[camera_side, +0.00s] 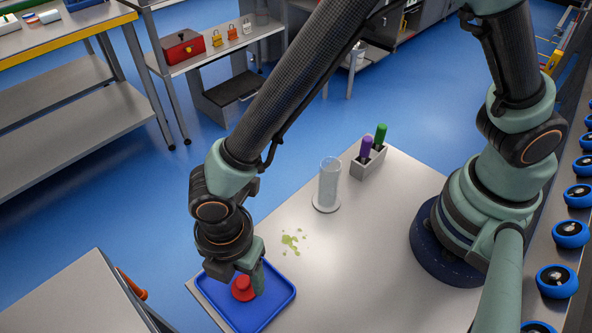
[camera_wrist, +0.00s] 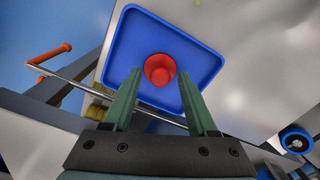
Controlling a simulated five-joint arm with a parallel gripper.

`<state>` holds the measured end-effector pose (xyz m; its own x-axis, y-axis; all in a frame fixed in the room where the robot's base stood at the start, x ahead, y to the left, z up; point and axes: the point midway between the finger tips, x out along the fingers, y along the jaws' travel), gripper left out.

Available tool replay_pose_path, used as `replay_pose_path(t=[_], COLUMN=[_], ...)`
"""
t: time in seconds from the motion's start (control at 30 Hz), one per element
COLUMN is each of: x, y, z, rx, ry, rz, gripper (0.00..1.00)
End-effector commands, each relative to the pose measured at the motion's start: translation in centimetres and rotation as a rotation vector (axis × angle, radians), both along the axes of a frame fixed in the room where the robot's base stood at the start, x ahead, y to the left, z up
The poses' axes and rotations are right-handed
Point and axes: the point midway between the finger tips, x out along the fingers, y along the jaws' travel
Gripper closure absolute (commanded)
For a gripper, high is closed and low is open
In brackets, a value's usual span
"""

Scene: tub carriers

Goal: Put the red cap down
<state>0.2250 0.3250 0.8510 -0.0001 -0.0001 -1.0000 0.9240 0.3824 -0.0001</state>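The red cap (camera_side: 243,288) sits in the blue tray (camera_side: 284,300) at the near left corner of the table. It also shows in the wrist view (camera_wrist: 160,69), with its wide rim and narrower knob. My gripper (camera_side: 250,279) is low over the tray at the cap. In the wrist view its two green fingers are spread apart, with a gap on each side of the cap, so it is open. In the side view one finger stands just right of the cap; the other is not clearly visible.
A clear cylinder (camera_side: 328,184) stands upright on the table. Behind it is a grey holder (camera_side: 368,168) with a purple and a green capped item. A yellow-green spill (camera_side: 291,242) lies between cylinder and tray. The table right of the spill is clear up to my base.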

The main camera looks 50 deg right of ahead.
Motion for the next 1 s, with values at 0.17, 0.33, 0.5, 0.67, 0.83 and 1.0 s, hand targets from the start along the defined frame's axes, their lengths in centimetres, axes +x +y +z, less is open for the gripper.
replay_pose_path(t=[0.17, 0.33, 0.5, 0.67, 0.83, 1.0], x=[0.0, 0.0, 0.1, 0.1, 0.0, 0.0], y=[0.0, 0.0, 0.1, 0.1, 0.1, 0.0], z=[0.0, 0.8, 3.5, 6.9, 10.0, 11.8], rx=[0.0, 0.001, 0.005, 0.005, 0.004, 0.001], ry=[0.0, -0.001, -0.003, -0.003, -0.003, -0.001], rz=[0.0, 0.0, 0.0, 0.0, 0.0, 0.0], gripper=[0.42, 0.42, 0.42, 0.42, 0.42, 0.42])
